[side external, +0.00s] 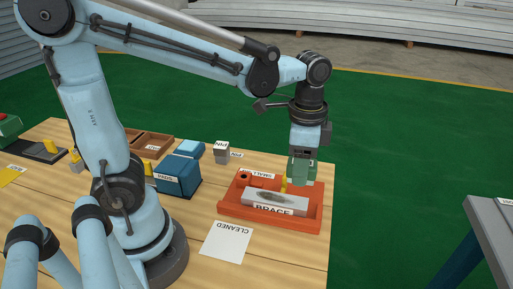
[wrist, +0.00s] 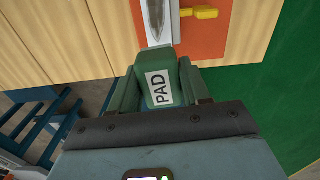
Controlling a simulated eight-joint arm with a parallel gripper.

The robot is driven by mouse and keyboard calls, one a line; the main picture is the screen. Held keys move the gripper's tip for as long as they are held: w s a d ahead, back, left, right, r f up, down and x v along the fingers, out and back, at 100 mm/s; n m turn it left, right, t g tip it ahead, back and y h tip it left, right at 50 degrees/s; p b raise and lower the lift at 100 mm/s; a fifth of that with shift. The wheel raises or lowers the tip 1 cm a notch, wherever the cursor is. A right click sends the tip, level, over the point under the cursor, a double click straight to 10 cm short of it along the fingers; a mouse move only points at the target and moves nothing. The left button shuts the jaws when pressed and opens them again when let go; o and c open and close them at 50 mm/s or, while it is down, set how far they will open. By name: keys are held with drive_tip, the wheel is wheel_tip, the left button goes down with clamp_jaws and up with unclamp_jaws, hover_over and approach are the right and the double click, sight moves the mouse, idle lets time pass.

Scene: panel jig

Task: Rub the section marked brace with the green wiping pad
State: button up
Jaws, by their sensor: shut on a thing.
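The green wiping pad (wrist: 155,62), labelled PAD, sits between the two fingers of my gripper (wrist: 160,82), which is shut on it. In the side view my gripper (side external: 302,172) points down over the back right part of the orange jig (side external: 311,212). The section marked BRACE (side external: 272,211) is at the front of the jig, with a grey metal plate (side external: 296,203) bearing a dark smear (side external: 268,196). The smeared plate also shows at the top of the wrist view (wrist: 157,25). I cannot tell whether the pad touches anything.
A white CLEANED sheet (side external: 226,242) lies in front of the jig. A blue box (side external: 179,178), a grey PIN block (side external: 221,154) and a brown tray (side external: 153,143) are to the left.

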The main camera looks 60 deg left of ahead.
hover_over(296, 202)
drive_tip(key=shift+f, duration=2.7)
drive_tip(key=shift+s+a+f, duration=0.1)
drive_tip(key=shift+a+f, duration=0.1)
drive_tip(key=shift+f, duration=0.65)
drive_tip(key=shift+c, duration=0.4)
drive_tip(key=shift+s+a, duration=3.45)
drive_tip(key=w+d, duration=0.5)
drive_tip(key=shift+d+f, duration=0.1)
drive_tip(key=shift+w+d+f, duration=0.1)
drive_tip(key=shift+w+d, duration=0.95)
drive_tip(key=shift+w, duration=0.05)
drive_tip(key=shift+c, duration=0.5)
drive_tip(key=shift+r, duration=4.3)
